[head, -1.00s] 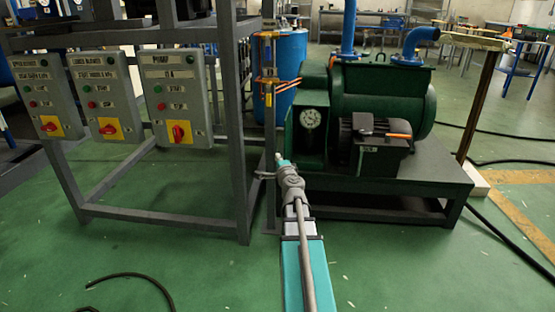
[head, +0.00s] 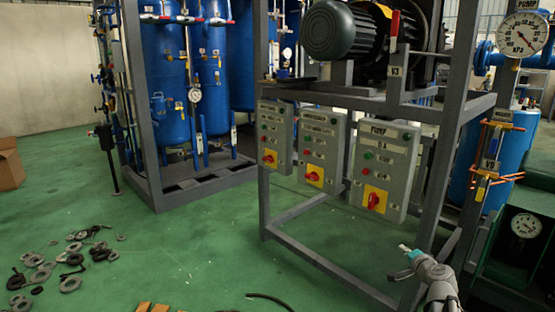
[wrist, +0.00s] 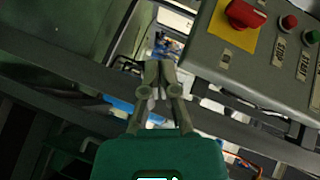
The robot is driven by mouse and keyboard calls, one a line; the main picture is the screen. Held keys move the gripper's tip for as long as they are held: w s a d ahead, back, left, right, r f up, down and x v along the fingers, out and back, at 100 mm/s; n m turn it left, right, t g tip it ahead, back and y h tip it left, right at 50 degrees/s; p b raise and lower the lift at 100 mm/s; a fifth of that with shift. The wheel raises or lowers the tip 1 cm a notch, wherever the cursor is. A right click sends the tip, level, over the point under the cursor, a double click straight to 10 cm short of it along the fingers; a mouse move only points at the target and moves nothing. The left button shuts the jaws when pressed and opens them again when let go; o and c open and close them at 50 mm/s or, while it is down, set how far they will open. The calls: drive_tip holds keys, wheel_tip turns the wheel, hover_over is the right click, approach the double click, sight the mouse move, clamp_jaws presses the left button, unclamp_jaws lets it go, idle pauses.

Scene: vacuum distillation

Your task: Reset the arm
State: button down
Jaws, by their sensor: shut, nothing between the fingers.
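My gripper (wrist: 158,80) is in the middle of the wrist view. Its two fingers come together at the tips, with nothing held between them. In the head view my gripper (head: 400,260) is small, at the lower right, and its fingers are hard to make out. My arm rises from the bottom edge behind it. There my gripper appears just below the grey PUMP control box (head: 383,165); the depth gap cannot be judged. In the wrist view a grey control box (wrist: 235,65) with a red rotary switch (wrist: 245,13) fills the upper right, apart from the fingers.
A grey steel frame (head: 290,215) carries several control boxes. Blue tanks (head: 213,80) stand behind at the left. A pressure gauge (head: 522,34) and blue drum (head: 505,150) are at the right. Loose rings (head: 70,283) and a carton (head: 9,165) lie on the left floor. Open green floor lies between.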

drive_tip(key=s+a+f+n+g+y+p, duration=0.1)
drive_tip(key=s+a+n+g+y+p, duration=0.2)
drive_tip(key=a, duration=0.7)
drive_tip(key=s+a+n+g+y+p, duration=0.15)
drive_tip(key=a+n+g+p, duration=0.35)
drive_tip(key=a, duration=0.5)
drive_tip(key=s+a+r+n+g+h+p, duration=0.1)
drive_tip(key=s+a+n+g+h+p, duration=0.25)
drive_tip(key=s, duration=0.25)
drive_tip(key=s+a+r+n+g+h+p, duration=0.2)
drive_tip(key=s+g+p, duration=0.15)
drive_tip(key=s, duration=0.35)
wheel_tip(320, 180, up, 36)
drive_tip(key=p, duration=3.6)
drive_tip(key=shift+w+a+r, duration=0.15)
drive_tip(key=shift+w+a, duration=0.05)
drive_tip(key=shift+w, duration=0.1)
drive_tip(key=shift+s, duration=0.1)
